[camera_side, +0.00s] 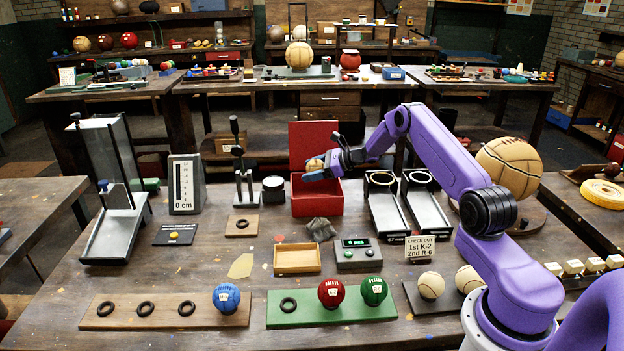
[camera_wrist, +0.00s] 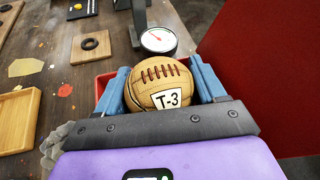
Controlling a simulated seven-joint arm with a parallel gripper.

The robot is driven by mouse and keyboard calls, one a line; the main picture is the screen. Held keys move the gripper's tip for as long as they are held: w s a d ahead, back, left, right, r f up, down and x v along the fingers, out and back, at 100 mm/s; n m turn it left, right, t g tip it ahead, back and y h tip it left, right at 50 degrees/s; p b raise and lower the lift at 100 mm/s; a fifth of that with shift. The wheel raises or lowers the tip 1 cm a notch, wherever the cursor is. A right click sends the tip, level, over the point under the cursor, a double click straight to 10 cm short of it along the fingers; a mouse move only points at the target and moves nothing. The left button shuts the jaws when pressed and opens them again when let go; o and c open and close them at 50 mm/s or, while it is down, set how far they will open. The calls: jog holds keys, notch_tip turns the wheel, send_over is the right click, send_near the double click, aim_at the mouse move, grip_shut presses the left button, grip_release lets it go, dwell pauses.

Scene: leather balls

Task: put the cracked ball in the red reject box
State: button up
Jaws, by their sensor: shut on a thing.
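My gripper (camera_side: 316,168) is shut on a tan leather ball (camera_wrist: 160,85) with dark stitching and a white "T-3" label. In the wrist view the blue fingers (camera_wrist: 161,88) press on both sides of it. A dark curved line runs down its left side; I cannot tell if it is a crack. In the side view the held ball is small and partly hidden by the fingers, above the opening of the red box (camera_side: 317,202). The box's lid (camera_side: 312,138) stands raised behind it. Part of the red rim shows beside the ball in the wrist view (camera_wrist: 104,80).
A round dial gauge (camera_wrist: 158,40) stands near the box. Black chutes (camera_side: 392,212) stand right of it, and a wooden tray (camera_side: 297,259) and a display unit (camera_side: 357,254) in front. Blue, red and green balls (camera_side: 331,293) sit on front racks.

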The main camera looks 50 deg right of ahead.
jog(key=shift+w+f, duration=0.1)
jog(key=shift+f, duration=1.55)
jog(key=shift+f, duration=0.6)
jog(key=o, duration=1.1)
jog(key=shift+f, duration=0.1)
